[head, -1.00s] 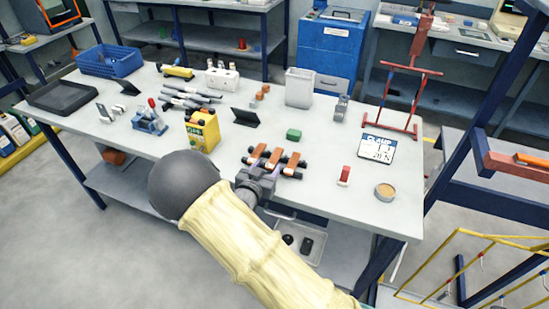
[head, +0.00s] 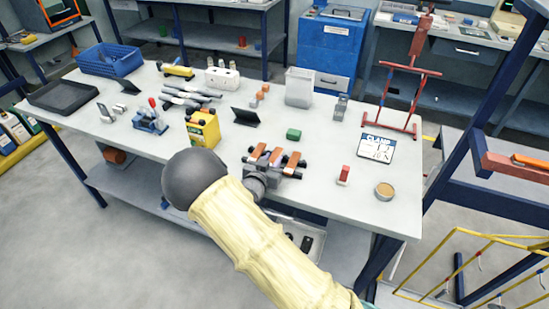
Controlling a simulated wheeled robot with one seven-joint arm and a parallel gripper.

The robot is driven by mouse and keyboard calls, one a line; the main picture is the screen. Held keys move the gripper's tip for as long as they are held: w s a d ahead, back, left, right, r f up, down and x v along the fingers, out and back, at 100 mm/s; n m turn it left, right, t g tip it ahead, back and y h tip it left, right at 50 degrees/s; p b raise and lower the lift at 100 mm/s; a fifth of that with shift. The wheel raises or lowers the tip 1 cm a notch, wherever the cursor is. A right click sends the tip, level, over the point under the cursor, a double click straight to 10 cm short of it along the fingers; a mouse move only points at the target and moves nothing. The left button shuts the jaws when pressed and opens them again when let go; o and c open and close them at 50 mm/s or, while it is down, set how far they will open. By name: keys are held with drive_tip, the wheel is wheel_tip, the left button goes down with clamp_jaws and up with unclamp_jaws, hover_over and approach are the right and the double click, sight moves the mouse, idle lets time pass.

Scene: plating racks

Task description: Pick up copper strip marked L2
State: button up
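Several short copper strips (head: 293,160) lie side by side across a dark holder with black ends, near the front edge of the grey bench. No mark L2 can be read on any strip at this size, so I cannot tell which one it is. My gripper (head: 273,174) is low at the near side of the holder, right by the near ends of the strips. Its fingers are small and partly lost against the holder. I cannot see whether they are apart or hold a strip.
The bench (head: 330,207) has clear room to the right of the strips. A yellow container (head: 203,128) and a black stand (head: 246,117) are behind to the left.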

sight(272, 161)
clamp_jaws()
drive_tip(key=shift+r, duration=0.1)
wheel_tip(272, 161, up, 10)
idle(0.4)
idle(0.4)
